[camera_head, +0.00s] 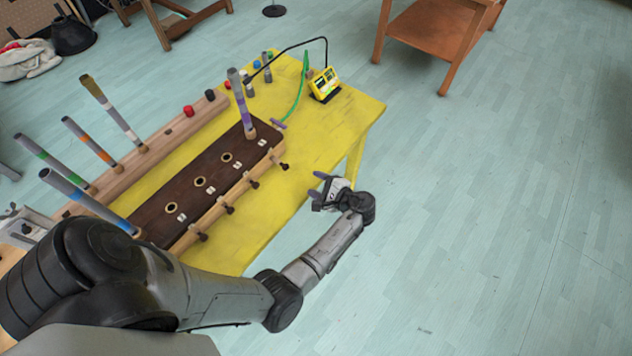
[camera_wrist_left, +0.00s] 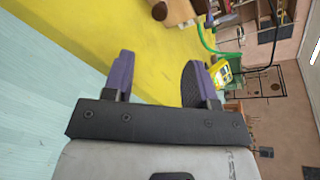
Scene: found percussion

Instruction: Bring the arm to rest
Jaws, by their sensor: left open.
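My left arm (camera_head: 325,248) reaches in from the lower left of the head view. My left gripper (camera_head: 317,185) is open and empty beside the right edge of the yellow table (camera_head: 305,140). In the left wrist view its two purple-padded fingers (camera_wrist_left: 157,66) stand apart with nothing between them. A dark brown board (camera_head: 190,192) with several round holes lies on the table. A grey tube with a purple band (camera_head: 242,102) stands upright at its far end. A blue-banded tube (camera_head: 85,200) leans at its near end, its base partly hidden. My right gripper is out of view.
Wooden pegs (camera_head: 228,208) line the board's front. A yellow device (camera_head: 324,84) sits at the far corner. The floor (camera_head: 500,210) to the right is clear.

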